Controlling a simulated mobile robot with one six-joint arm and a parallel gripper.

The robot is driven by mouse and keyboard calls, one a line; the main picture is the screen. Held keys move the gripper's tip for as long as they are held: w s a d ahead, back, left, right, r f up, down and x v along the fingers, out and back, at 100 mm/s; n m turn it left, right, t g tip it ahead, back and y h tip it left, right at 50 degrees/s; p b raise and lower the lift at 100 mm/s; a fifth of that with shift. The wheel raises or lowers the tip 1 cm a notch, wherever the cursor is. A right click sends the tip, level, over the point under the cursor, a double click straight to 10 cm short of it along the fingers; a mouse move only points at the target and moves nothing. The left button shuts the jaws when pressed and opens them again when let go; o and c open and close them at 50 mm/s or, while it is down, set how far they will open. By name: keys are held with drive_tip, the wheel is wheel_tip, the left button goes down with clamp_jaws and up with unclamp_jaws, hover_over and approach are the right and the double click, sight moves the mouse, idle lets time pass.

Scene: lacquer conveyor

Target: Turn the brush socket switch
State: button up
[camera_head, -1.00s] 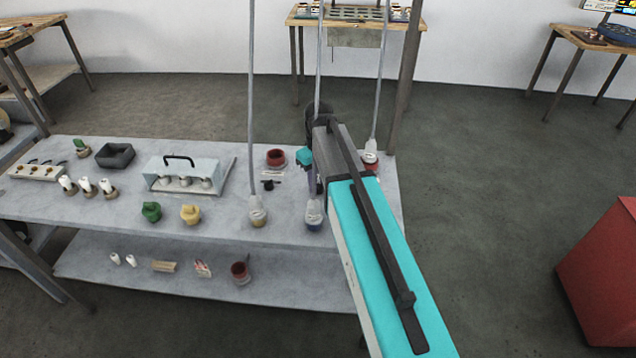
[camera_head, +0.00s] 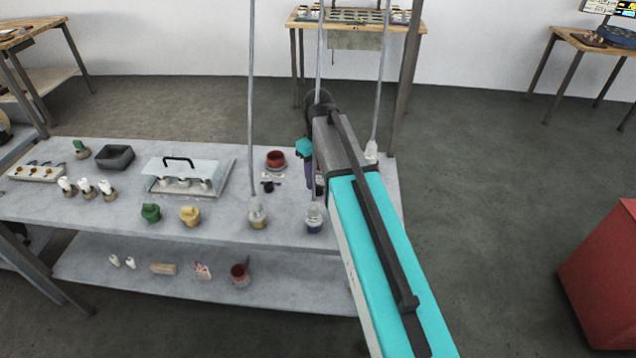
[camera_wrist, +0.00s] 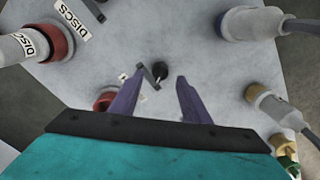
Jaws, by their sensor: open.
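A small black switch (camera_wrist: 161,70) with a grey plate-like piece beside it stands on the grey table top; I cannot read any label on it. In the head view, what looks like the same switch (camera_head: 267,186) sits in front of an empty dark red socket (camera_head: 276,158). My gripper (camera_wrist: 160,77) is open, and its two purple fingers point at the table with the switch between their tips in the picture. I cannot tell how far the tips are above it. In the wrist view, the left finger partly hides the red socket (camera_wrist: 104,100).
A plug in a red socket (camera_wrist: 55,40) by a DISCS label, a blue-ringed plug (camera_head: 314,218) and a yellow-ringed plug (camera_head: 257,215) surround the switch, with cables rising. Yellow (camera_head: 190,215) and green (camera_head: 150,213) knobs and a handled cover (camera_head: 170,168) stand left.

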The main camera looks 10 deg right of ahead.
sight(318, 186)
wheel_tip(318, 186, up, 10)
drive_tip(key=b, duration=0.1)
drive_tip(key=shift+r+b, duration=0.15)
drive_tip(key=shift+b, duration=0.15)
idle(0.3)
idle(0.3)
